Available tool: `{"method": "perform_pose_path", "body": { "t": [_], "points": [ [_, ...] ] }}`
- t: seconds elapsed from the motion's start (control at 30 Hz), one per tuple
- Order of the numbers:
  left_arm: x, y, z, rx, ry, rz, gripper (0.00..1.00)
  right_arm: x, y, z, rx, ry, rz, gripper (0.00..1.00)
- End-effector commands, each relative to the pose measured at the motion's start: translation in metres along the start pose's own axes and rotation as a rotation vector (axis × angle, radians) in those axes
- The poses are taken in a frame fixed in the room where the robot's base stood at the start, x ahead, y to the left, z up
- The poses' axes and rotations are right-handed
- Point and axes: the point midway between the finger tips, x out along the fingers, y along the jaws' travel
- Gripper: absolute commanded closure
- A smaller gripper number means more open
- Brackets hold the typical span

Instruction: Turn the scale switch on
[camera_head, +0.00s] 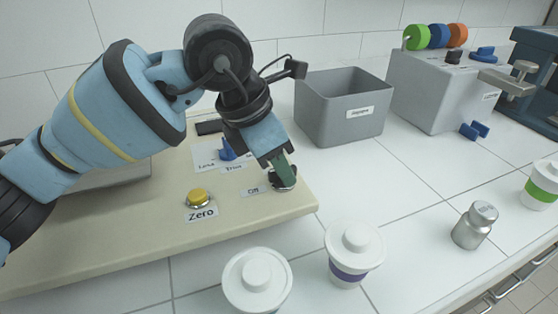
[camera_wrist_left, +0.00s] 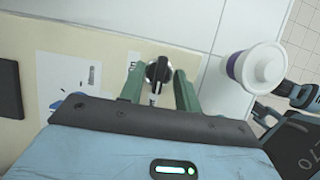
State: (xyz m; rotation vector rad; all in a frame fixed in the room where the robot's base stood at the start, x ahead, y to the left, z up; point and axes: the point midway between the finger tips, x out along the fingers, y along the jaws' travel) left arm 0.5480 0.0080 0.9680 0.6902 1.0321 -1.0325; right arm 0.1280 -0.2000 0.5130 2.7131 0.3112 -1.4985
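The scale switch (camera_head: 284,181) is a black knob on a silver base at the front right corner of the cream scale board (camera_head: 130,250), beside a label reading "Off". My left gripper (camera_head: 281,170) comes down over it from above and partly hides it. In the left wrist view, the knob (camera_wrist_left: 158,70) sits between the two green fingers (camera_wrist_left: 158,88). They are apart, with narrow gaps at the knob's sides, so the gripper is open around it.
A yellow "Zero" button (camera_head: 198,196) and blue pointer (camera_head: 227,150) are on the board. White lidded cups (camera_head: 257,281) (camera_head: 354,247) stand close in front. A grey bin (camera_head: 342,105) stands behind, a metal weight (camera_head: 474,226) at right. White tiles between are clear.

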Motion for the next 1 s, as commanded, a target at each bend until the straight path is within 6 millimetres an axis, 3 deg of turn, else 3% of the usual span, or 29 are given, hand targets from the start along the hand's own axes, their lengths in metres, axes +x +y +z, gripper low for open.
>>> {"method": "perform_pose_path", "body": {
  "t": [0.13,0.37,0.73,1.0],
  "points": [
    [-0.0001,-0.0001,0.0001,0.0,0.0,0.0,0.7,-0.0002,-0.0005,-0.0021,0.003,0.004,0.0,0.64],
    [-0.0004,-0.0001,0.0001,0.0,0.0,0.0,1.0,0.0,-0.0009,-0.0024,0.005,0.005,0.0,0.64],
    [-0.001,0.0003,0.0003,0.026,0.0,-0.011,1.0,-0.0009,-0.001,-0.0021,0.005,0.003,0.0,0.64],
    [-0.0023,0.0014,0.001,0.161,-0.001,-0.068,1.0,-0.006,-0.0014,-0.0062,0.005,0.006,0.0,0.64]
  ]
}}
